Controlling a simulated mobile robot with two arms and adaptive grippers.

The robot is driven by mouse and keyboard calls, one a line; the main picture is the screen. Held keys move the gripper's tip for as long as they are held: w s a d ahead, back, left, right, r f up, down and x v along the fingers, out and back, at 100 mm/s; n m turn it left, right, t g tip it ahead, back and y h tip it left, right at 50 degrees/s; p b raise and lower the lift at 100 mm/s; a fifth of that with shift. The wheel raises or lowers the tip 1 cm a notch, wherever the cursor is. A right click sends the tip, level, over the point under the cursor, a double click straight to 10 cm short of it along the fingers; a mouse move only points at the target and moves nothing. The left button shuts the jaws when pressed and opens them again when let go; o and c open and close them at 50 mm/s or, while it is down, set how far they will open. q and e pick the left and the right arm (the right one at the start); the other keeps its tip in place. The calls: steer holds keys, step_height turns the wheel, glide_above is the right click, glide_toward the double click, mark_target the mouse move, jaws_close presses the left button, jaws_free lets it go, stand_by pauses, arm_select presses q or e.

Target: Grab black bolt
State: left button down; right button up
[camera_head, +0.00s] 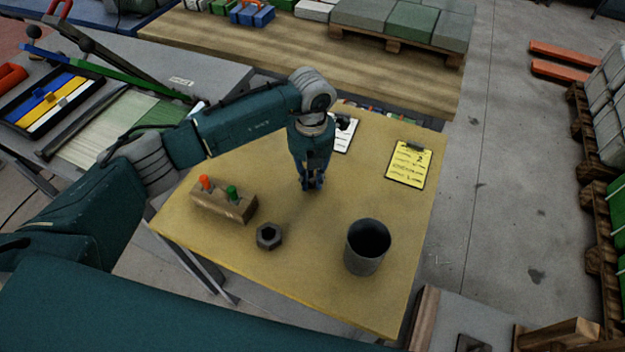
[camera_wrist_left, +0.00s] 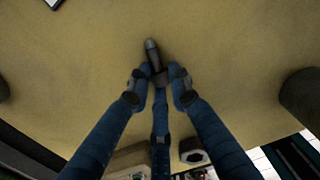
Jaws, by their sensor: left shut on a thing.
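The black bolt (camera_wrist_left: 152,52) shows in the left wrist view as a dark shaft with a rounded tip, sticking out between the fingertips. My left gripper (camera_wrist_left: 158,80) is shut on it with its fingers around the thicker end. In the head view my left gripper (camera_head: 312,182) points down at the middle of the yellow table (camera_head: 300,265), at or just above its surface. The bolt is mostly hidden by the fingers there. I cannot tell whether it touches the table. My right gripper is not in view.
A dark hex nut (camera_head: 269,236), a grey cup (camera_head: 364,262) and a wooden block (camera_head: 212,206) with orange and green pegs stand on the table's near half. A yellow clipboard (camera_head: 408,165) lies at the right, a white one (camera_head: 344,136) behind my gripper. The front right corner is clear.

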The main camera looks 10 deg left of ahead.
mark_target(312, 180)
arm_select(q)
step_height(312, 180, up, 20)
steer(key=b, duration=0.3)
steer(key=shift+b, duration=0.3)
stand_by(1.1)
